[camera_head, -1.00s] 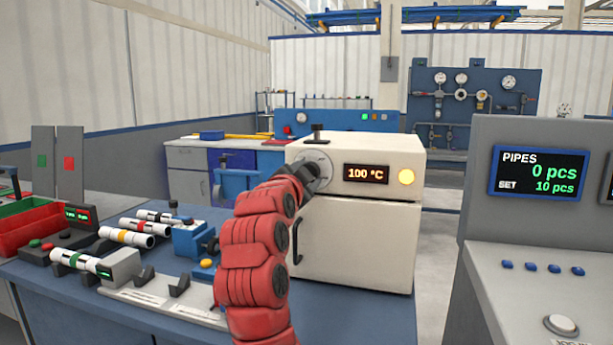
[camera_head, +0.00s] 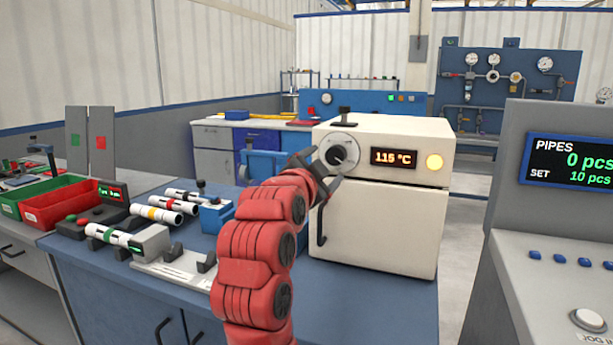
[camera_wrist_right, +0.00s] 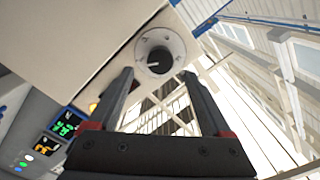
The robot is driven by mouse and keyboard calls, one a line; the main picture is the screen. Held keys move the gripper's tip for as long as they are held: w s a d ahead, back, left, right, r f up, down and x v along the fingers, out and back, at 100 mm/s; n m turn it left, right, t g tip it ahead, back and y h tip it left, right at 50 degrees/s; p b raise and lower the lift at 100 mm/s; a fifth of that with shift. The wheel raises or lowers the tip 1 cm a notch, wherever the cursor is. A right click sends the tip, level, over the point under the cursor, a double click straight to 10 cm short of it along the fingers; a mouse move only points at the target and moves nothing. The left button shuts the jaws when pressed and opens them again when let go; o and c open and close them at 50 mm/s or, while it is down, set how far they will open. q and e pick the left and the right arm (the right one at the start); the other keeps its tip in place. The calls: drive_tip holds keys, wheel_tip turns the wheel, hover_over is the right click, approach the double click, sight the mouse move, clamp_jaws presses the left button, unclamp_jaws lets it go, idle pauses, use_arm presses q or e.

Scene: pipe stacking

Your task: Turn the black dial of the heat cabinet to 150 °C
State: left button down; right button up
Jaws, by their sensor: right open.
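The cream heat cabinet (camera_head: 385,230) stands on the blue bench, its door shut. Its black dial (camera_head: 338,155) sits on a round grey plate at the upper left of the front. The display (camera_head: 393,157) beside it reads 115 °C in orange. My right gripper (camera_head: 322,172) is just in front of and below the dial in the head view. In the right wrist view the open gripper (camera_wrist_right: 160,85) has its fingers apart, with the dial (camera_wrist_right: 158,60) ahead between and beyond the tips; no grip on it shows. My left gripper is not in view.
A yellow lamp (camera_head: 434,162) is lit beside the display. White pipes with coloured bands (camera_head: 158,213) lie left on the bench, near red (camera_head: 62,203) and green bins. A grey console (camera_head: 560,230) showing "PIPES 0 pcs" stands close on the right.

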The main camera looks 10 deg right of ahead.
drive_tip(key=p+v, duration=0.1)
drive_tip(key=v, duration=0.9)
drive_tip(key=shift+s, duration=0.2)
drive_tip(key=shift+a, duration=0.2)
